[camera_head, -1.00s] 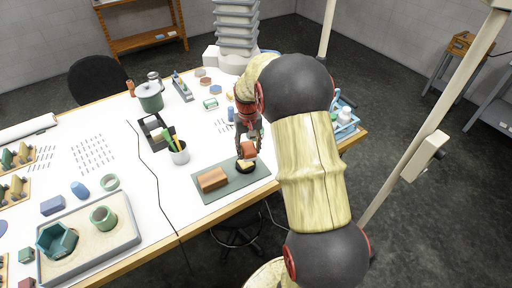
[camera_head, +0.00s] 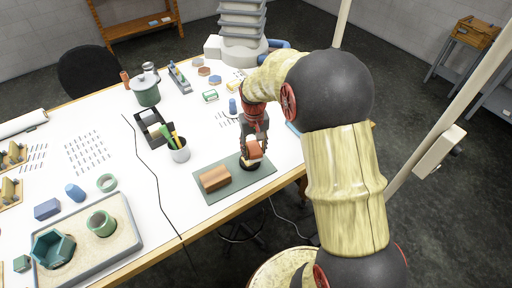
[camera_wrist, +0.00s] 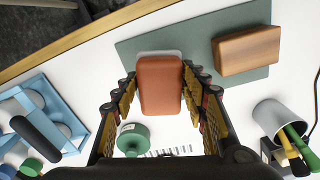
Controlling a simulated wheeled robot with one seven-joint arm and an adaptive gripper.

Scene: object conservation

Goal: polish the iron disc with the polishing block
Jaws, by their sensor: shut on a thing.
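My gripper (camera_head: 254,141) is shut on the orange-brown polishing block (camera_head: 254,151) above the right part of the green mat (camera_head: 205,194). In the wrist view the block (camera_wrist: 160,86) sits between both fingers, with a pale grey layer showing along its far edge. A dark round thing (camera_head: 249,166), apparently the iron disc or its holder, shows just under the block in the head view. The block hides most of its top. I cannot tell whether they touch. The block hides the disc in the wrist view.
A brown wooden block (camera_head: 215,178) lies on the mat left of the disc. A blue rack (camera_wrist: 62,112) shows at left in the wrist view.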

